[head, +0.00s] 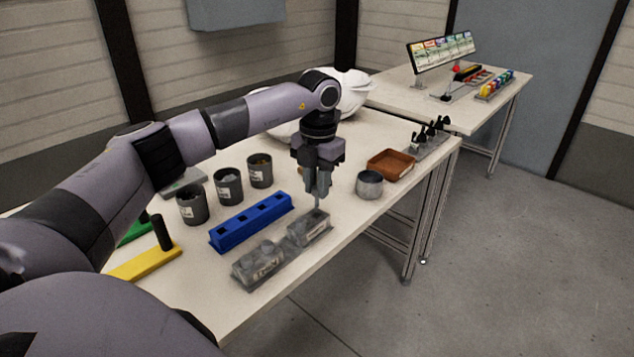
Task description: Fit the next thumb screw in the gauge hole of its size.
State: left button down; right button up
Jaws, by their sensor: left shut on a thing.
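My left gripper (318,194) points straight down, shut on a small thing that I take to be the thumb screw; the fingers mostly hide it. A thin grey tip (317,206) shows below the fingers, just above or touching the right end of a grey block (283,252); I cannot tell which. That block has two raised parts with white labels. A blue block (251,221) with several dark square holes lies to its left. I cannot tell for sure which block is the gauge. My right gripper is not in view.
Several dark labelled cups (229,187) stand behind the blue block. A grey metal cup (369,185) and a brown tray (391,165) stand to the right. A yellow bar (145,263) lies at left. A second table (490,107) holds a monitor.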

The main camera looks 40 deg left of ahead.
aim_at(317, 203)
pick_arm(q)
jog(key=shift+f, duration=0.1)
jog(key=shift+f, duration=0.55)
jog(key=shift+f, duration=0.4)
dwell(0.6)
jog(key=shift+f+b, duration=0.7)
jog(key=shift+f, duration=0.95)
dwell(1.1)
jog(key=c, duration=0.9)
grip_release()
notch_tip(317, 203, up, 7)
jog(key=shift+d+r, duration=0.1)
